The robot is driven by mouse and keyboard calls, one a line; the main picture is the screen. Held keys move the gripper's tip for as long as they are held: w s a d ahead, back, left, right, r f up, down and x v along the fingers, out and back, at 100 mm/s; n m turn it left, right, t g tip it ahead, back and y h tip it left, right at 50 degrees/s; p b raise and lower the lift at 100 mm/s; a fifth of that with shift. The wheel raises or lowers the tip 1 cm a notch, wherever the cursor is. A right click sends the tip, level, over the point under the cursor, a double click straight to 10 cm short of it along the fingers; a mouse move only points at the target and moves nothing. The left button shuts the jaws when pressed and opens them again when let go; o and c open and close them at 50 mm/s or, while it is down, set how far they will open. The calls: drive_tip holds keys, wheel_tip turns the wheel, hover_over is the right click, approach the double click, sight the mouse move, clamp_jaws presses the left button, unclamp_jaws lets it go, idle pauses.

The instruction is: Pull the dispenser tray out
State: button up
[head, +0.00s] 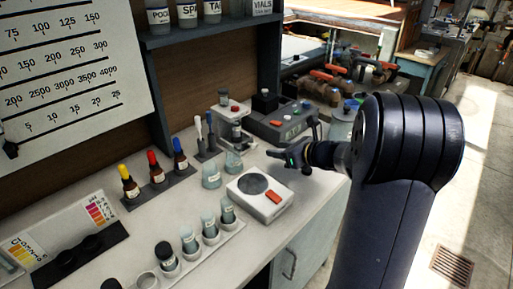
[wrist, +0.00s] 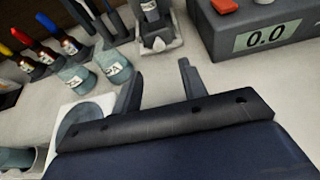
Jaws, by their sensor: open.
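My gripper (head: 288,155) is over the bench at the right of the head view, pointing left. In the wrist view its two dark fingers (wrist: 160,84) stand apart with nothing between them.
A grey meter (head: 283,122) reading 0.0 in the wrist view stands right of the dispenser. Glass beakers (head: 212,175), a white stirrer plate (head: 260,197) and dropper bottles (head: 153,166) stand nearby. Bare bench lies between the fingers and the tray.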

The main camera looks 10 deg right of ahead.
sight(254, 146)
drive_tip(key=x, duration=1)
drive_tip(key=shift+s, duration=0.1)
drive_tip(key=shift+c, duration=0.4)
clamp_jaws()
